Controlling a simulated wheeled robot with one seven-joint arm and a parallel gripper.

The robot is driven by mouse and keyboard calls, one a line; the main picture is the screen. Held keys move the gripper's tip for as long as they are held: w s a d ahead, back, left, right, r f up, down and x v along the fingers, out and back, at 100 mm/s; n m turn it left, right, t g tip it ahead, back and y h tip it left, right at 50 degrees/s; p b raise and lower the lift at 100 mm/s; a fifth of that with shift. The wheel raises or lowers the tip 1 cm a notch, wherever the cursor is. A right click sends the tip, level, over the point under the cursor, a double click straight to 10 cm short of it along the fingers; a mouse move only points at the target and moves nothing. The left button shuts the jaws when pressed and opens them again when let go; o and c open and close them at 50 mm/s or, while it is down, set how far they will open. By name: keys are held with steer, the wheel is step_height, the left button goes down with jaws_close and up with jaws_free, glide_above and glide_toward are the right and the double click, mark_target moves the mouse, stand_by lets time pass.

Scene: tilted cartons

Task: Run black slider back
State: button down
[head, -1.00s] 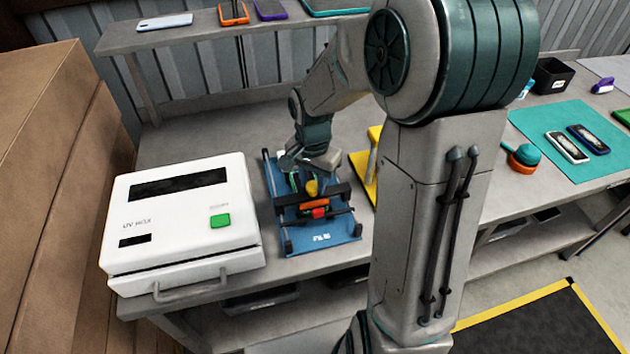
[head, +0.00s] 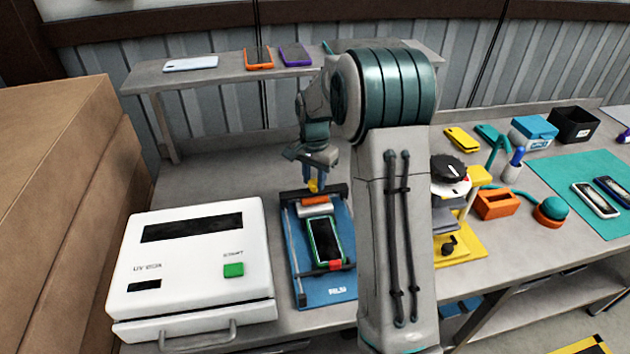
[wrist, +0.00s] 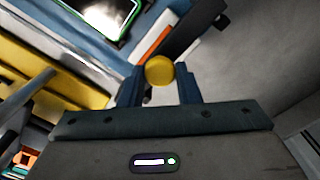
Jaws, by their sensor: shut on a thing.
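The black slider (head: 333,190) is a dark bar across the far end of a blue jig (head: 320,287) with side rails. It carries a yellow knob (head: 314,187), which shows more clearly in the wrist view (wrist: 160,70). My gripper (head: 316,181) is shut on the knob, one finger on each side. In the wrist view my gripper (wrist: 160,88) has its blue fingers around the knob, and part of the slider (wrist: 200,28) shows beyond. An orange strip (head: 314,200) and a silver roller (head: 315,210) lie just in front of the slider. A green-edged phone (head: 324,243) lies uncovered on the jig.
A white UV box (head: 195,270) stands close to the jig's left. A shelf with phones (head: 222,75) runs along the back. The bench behind the box is clear.

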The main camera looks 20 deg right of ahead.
mark_target(314, 181)
steer(key=shift+w+r, duration=0.15)
steer(key=c, duration=1.1)
jaws_free()
steer(key=shift+d, duration=0.1)
steer(key=shift+o, duration=0.2)
step_height(314, 181, up, 14)
steer(key=b, duration=0.1)
